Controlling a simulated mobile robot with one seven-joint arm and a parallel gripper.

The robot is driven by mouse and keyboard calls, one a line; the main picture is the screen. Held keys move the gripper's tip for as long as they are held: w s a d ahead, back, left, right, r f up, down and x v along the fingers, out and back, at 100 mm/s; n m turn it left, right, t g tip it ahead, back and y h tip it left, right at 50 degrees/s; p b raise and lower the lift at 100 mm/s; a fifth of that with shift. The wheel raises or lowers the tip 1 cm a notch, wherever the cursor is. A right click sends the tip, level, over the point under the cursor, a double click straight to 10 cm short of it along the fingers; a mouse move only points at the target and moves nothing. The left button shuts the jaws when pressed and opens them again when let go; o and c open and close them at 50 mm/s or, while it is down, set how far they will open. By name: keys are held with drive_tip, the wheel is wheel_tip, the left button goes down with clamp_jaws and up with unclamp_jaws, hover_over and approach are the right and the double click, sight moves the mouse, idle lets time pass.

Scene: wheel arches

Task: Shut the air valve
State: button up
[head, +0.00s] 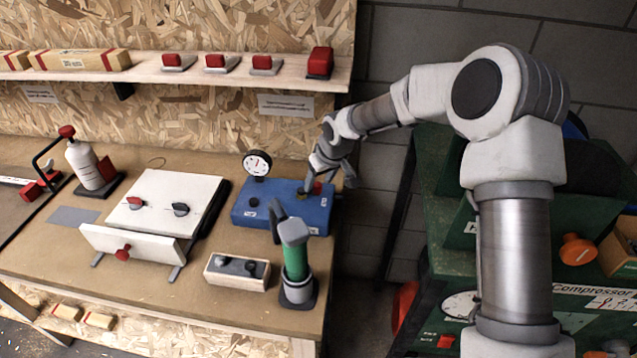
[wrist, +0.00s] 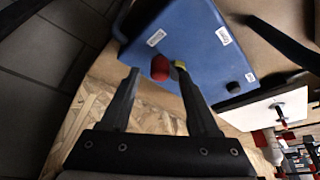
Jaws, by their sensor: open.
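The blue box (head: 270,213) stands on the workbench, with a round dial gauge (head: 257,163) at its back. It fills the upper part of the wrist view (wrist: 190,45). A red knob (wrist: 160,68), which looks like the air valve's handle, sits near the box's edge beside a small yellow part (wrist: 180,65). In the head view the red knob (head: 318,187) is partly hidden by my gripper (head: 326,180). My gripper is open, its fingertips (wrist: 157,73) on either side of the red knob, the right one close to the yellow part. I cannot tell whether they touch.
A green-and-grey upright tool (head: 295,262) and a small box with black knobs (head: 237,271) stand in front of the blue box. A white panel with knobs (head: 165,205) is to its left. A shelf (head: 190,72) runs above; a green compressor unit (head: 440,270) stands right.

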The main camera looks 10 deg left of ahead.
drive_tip(key=shift+w+a+f, duration=0.15)
drive_tip(key=shift+w+f, duration=0.05)
drive_tip(key=shift+f, duration=0.45)
clamp_jaws()
